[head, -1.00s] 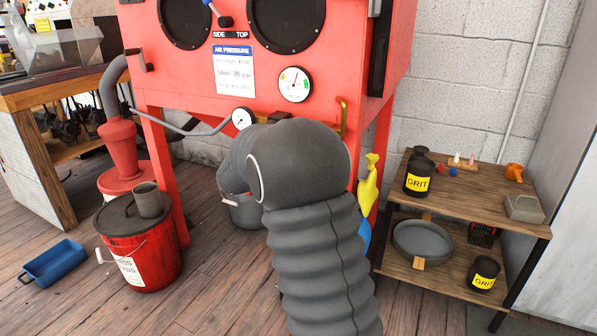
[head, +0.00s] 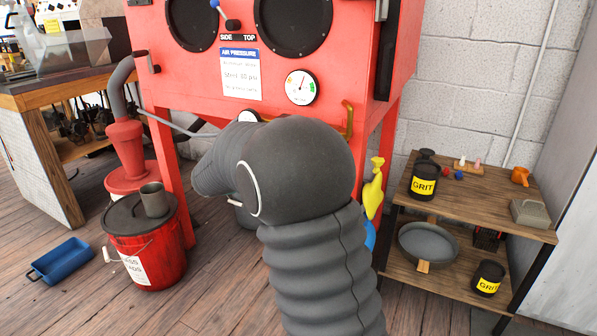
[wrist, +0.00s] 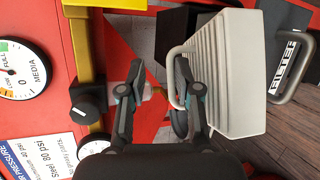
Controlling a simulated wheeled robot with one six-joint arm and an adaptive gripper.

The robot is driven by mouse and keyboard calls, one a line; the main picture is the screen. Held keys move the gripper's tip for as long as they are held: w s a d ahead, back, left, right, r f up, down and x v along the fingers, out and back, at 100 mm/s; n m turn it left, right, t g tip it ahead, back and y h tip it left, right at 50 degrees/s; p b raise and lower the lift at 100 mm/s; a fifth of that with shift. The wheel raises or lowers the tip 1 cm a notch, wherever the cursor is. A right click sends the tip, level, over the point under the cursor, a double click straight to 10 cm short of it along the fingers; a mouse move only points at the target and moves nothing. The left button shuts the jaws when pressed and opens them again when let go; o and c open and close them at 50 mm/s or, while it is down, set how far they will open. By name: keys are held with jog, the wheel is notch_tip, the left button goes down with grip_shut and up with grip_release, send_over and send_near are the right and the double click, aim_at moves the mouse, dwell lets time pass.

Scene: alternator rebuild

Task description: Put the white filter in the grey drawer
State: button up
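The white filter (wrist: 235,70) is a pale ribbed block with a wire-like loop handle on its left side, in the wrist view. My gripper (wrist: 158,75) has its two dark fingers apart. The right finger overlaps the filter's handle; I cannot tell whether it is inside the loop. No object is clamped between the fingers. In the head view my arm hides the gripper and the filter.
The red blasting cabinet (head: 345,75) stands ahead. A red bucket (head: 165,245) and blue tray (head: 60,262) are on the floor at left. A wooden shelf (head: 510,215) with grit jars is at right. A yellow rail and black knob (wrist: 88,100) are left of the gripper.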

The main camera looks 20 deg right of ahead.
jog(key=shift+v, duration=2.3)
jog(key=o, duration=1.3)
jog(key=v, duration=1.2)
jog(key=shift+r, duration=0.15)
grip_shut()
